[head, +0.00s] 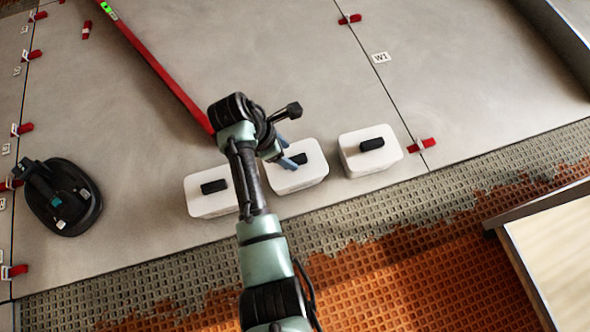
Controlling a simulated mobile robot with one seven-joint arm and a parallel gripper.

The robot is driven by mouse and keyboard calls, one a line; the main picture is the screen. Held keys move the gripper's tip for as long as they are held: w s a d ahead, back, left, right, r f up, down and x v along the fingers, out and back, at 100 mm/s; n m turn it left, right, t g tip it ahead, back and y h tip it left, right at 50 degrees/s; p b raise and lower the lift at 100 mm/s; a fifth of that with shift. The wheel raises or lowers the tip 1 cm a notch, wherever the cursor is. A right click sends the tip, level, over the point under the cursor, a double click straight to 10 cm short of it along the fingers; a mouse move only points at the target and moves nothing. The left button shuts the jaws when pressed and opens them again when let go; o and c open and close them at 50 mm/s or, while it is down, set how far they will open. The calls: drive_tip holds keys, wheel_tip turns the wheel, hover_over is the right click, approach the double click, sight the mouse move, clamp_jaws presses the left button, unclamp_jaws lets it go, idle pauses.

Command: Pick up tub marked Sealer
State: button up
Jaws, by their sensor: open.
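Three white tubs with black labels stand in a row near the tile edge: a left tub (206,199), a middle tub (309,175) and a right tub (371,163). The label writing is too small to read, so I cannot tell which is marked Sealer. My gripper (286,153) is over the middle tub, its blue fingers beside that tub's label. It is open and holds nothing that I can see. My arm covers part of the left and middle tubs. Whether the fingers touch the middle tub cannot be told.
A red level (160,72) lies on the large grey tiles (260,50). A black suction-cup tool (62,197) stands at left. Red clips (421,145) sit along the tile joints. Orange matting (420,265) lies in front, with a pale board (555,250) at right.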

sight(294, 159)
drive_tip(key=b+x, duration=0.3)
drive_tip(key=shift+s+d+f, duration=0.1)
drive_tip(key=shift+d+f, duration=0.05)
drive_tip(key=shift+f, duration=0.15)
drive_tip(key=shift+r, duration=0.1)
drive_tip(key=shift+c, duration=0.3)
clamp_jaws()
idle(0.8)
